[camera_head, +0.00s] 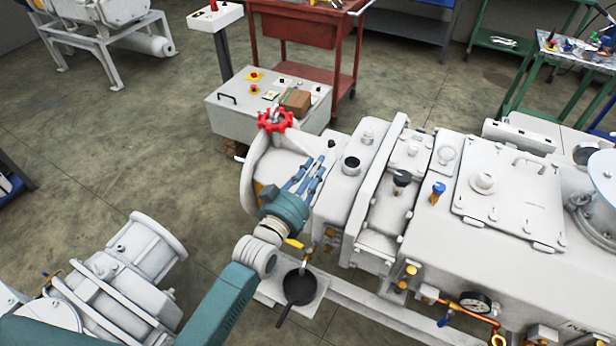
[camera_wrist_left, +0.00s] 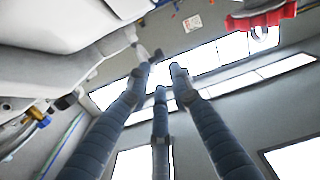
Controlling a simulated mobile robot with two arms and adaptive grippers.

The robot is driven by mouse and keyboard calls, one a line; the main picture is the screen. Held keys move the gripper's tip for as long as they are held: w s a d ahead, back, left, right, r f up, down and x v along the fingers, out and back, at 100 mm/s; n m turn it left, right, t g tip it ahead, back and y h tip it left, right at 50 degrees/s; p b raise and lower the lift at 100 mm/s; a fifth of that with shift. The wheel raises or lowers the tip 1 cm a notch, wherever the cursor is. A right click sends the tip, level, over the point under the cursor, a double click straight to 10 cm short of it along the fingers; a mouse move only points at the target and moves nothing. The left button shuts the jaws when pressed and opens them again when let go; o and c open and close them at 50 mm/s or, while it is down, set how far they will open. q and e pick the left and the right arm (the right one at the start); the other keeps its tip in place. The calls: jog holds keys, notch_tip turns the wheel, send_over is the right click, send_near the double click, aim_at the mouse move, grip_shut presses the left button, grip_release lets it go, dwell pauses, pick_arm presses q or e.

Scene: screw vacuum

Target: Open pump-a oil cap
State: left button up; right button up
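A white pump (camera_head: 410,210) stands right of centre in the head view. A black-topped cap (camera_head: 352,163) sits upright on its upper face, and a dark knob (camera_head: 402,178) is farther right. I cannot tell which is the oil cap. My left gripper (camera_head: 325,160) is over the pump's left end, just left of the black-topped cap. Its three blue fingers (camera_wrist_left: 160,78) are spread, with nothing between them in the left wrist view. A pale stem with a dark end (camera_wrist_left: 145,52) shows near the fingertips there; I cannot tell whether they touch. My right gripper is not in view.
A red handwheel (camera_head: 275,120) is just beyond my left gripper and also shows in the left wrist view (camera_wrist_left: 262,18). A dark pan (camera_head: 299,287) is below the pump's front side. A grey control box (camera_head: 240,115) and red cart (camera_head: 340,75) stand behind. Open floor (camera_head: 130,165) lies left.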

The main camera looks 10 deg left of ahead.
pick_arm(q)
jog(key=v, duration=0.4)
jog(key=shift+s, duration=0.1)
dwell(0.3)
